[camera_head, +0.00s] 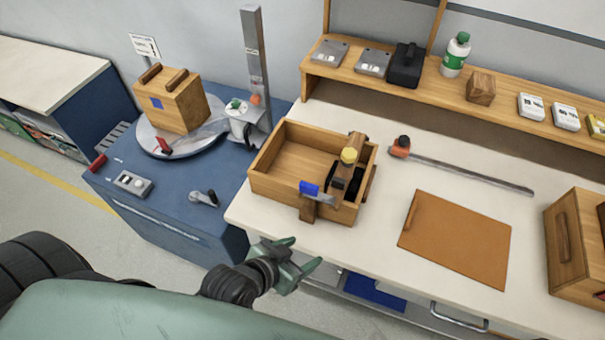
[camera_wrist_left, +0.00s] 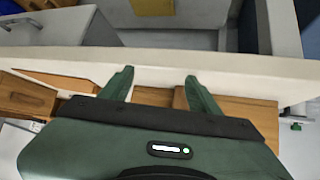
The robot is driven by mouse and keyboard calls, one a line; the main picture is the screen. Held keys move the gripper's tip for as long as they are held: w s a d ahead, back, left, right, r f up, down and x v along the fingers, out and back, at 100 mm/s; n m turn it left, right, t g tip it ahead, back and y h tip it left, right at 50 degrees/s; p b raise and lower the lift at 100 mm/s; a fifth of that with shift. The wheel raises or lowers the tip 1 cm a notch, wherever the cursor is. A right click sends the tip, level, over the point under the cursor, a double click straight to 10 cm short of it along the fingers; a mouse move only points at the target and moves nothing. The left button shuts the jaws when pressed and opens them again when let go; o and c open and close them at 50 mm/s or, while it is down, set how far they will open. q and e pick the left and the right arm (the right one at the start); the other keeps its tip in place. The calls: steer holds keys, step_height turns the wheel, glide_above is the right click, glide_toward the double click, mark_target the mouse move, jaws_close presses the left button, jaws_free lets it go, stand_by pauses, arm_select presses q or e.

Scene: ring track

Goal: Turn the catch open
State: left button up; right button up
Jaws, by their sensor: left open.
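My left gripper (camera_head: 303,253) is open and empty, in front of the bench's front edge. It sits below and apart from the open wooden box (camera_head: 268,184). In the left wrist view, its two green fingers (camera_wrist_left: 158,76) are spread against a pale edge, with wooden pieces near them. A small grey lever with a dark end (camera_head: 204,198) lies on the blue cabinet top. A blue-handled part (camera_head: 309,188) sits at the box's front wall beside a wooden block. I cannot tell for certain which part is the catch. My right gripper is out of view.
A wooden case (camera_head: 176,105) stands on a round grey turntable (camera_head: 150,140) on the blue cabinet. A bar clamp (camera_head: 470,173) and a brown board (camera_head: 456,240) lie on the white bench. A wooden cabinet (camera_head: 573,250) stands at the right. A drawer handle (camera_head: 459,318) projects below the bench.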

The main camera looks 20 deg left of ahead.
mark_target(307, 189)
arm_select(q)
steer(key=w+a+r+n+t+y, duration=0.2)
steer(key=w+r+n+t+y, duration=0.15)
steer(key=r+t, duration=0.7)
steer(key=shift+g, duration=0.75)
steer(key=w+p, duration=0.1)
steer(key=w, duration=0.4)
steer(key=w+p, duration=0.1)
steer(key=w, duration=0.1)
steer(key=shift+w+a+r+p, duration=0.1)
steer(key=shift+w+r+p, duration=0.1)
steer(key=shift+r+p, duration=0.15)
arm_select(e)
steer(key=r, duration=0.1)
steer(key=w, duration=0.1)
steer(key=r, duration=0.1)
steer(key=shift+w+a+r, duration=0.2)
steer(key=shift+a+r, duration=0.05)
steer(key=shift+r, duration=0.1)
arm_select(q)
steer(key=shift+c, duration=0.3)
jaws_close()
steer(key=shift+h, duration=0.25)
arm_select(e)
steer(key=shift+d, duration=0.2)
